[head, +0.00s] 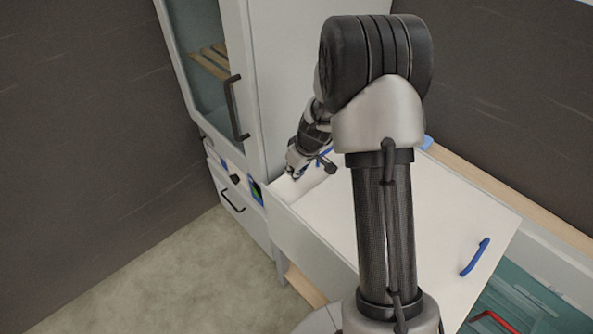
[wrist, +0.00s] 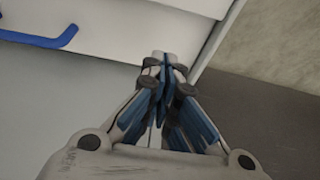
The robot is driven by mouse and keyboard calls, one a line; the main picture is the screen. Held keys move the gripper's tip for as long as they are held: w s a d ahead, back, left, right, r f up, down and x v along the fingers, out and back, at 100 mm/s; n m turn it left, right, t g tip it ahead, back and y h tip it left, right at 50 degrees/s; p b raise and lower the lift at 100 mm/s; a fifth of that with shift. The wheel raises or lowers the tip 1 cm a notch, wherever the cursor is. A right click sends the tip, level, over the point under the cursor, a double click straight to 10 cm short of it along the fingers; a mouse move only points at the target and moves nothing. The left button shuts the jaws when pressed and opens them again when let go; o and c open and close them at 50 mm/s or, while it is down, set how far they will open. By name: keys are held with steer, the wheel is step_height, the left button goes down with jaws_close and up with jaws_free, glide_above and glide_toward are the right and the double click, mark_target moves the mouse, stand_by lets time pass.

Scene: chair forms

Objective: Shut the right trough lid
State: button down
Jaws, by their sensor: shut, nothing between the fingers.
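A broad white panel (head: 450,205) with a blue handle (head: 475,257) near its right edge lies behind my arm in the head view. I cannot tell for certain whether it is the right trough lid or whether it is open. My gripper (head: 296,172) is at the panel's far left end, close to the tall white cabinet, and is small in this view. In the wrist view my gripper (wrist: 166,62) is shut and empty, its tips by the lower edge of a white panel (wrist: 130,20). A blue handle (wrist: 45,38) shows there at upper left. Contact is unclear.
A tall white cabinet (head: 285,70) with a glass door and dark handle (head: 235,108) stands at the left, above a drawer (head: 235,205). A teal area (head: 540,295) with a red bar (head: 490,318) lies lower right. Bare floor (head: 150,270) is at lower left.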

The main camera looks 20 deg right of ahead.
mark_target(296, 192)
steer(key=b+x, duration=0.1)
steer(key=x, duration=0.5)
steer(key=shift+f, duration=0.15)
steer(key=s, duration=0.1)
steer(key=s+d+b, duration=0.1)
steer(key=s, duration=0.1)
steer(key=shift+s, duration=0.1)
steer(key=shift+s+d+b, duration=0.1)
steer(key=shift+s+b, duration=0.2)
